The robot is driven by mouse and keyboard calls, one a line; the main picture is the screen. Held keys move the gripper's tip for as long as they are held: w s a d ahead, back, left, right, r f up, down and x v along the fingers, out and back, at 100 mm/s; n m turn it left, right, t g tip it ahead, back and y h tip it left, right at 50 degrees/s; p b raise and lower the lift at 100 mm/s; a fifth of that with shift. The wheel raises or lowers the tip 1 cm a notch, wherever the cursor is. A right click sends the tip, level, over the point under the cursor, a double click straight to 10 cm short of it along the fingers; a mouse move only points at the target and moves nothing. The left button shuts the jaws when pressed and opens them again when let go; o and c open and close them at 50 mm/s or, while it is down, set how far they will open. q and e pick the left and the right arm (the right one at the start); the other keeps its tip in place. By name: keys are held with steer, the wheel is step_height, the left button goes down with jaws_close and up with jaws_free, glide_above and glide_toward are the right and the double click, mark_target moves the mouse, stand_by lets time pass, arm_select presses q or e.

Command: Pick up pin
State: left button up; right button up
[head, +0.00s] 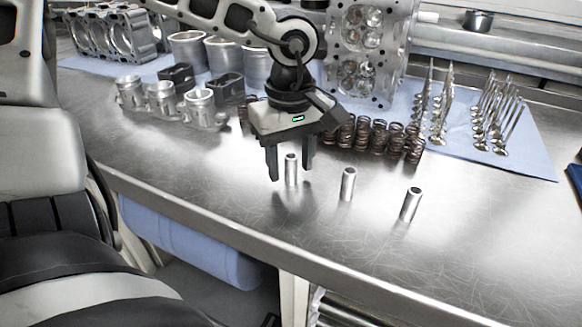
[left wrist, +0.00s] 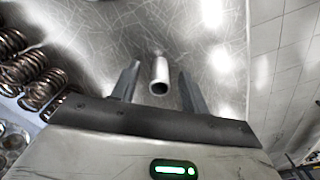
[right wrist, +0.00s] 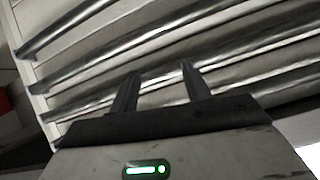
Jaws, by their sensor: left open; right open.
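Three silver hollow pins stand upright on the metal workbench (head: 240,222): a left pin (head: 291,170), a middle pin (head: 347,185) and a right pin (head: 410,205). My left gripper (head: 290,177) points down over the left pin, its open fingers on either side of it. In the left wrist view, a pin (left wrist: 160,78) stands between the open fingertips (left wrist: 159,68), with a gap on each side. My right gripper (right wrist: 160,70) is open and empty in the right wrist view, facing grey slatted metal; no pin shows there.
Valve springs (head: 375,138) stand just behind the pins. The bench front around the pins is clear.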

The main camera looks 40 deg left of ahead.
arm_select(q)
jaws_close()
